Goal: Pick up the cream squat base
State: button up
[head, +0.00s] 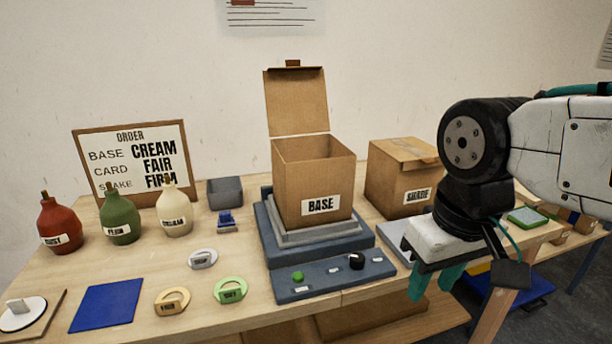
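The cream squat base (174,219) is a rounded, bottle-like body with a narrow brown-tipped neck and a white label. It stands upright on the wooden table at the left, in front of the order board (128,141). A green base (121,225) and a red base (60,232) stand in a row to its left. My gripper (434,284) points down at the right, with its teal fingers apart and nothing seen between them. It is far to the right of the cream base, beyond the box marked BASE.
An open cardboard box marked BASE (312,180) stands on a blue-grey platform between my gripper and the bases. A closed box marked SHADE (400,180) is behind my arm. A small grey bin (225,192), a blue mat (107,305) and several tagged rings lie around the bases.

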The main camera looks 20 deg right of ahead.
aim_at(174, 208)
jog(key=k, duration=0.5)
jog(key=u, duration=1.85)
jog(key=i, duration=1.55)
jog(key=z, duration=1.85)
jog(key=i, duration=0.5)
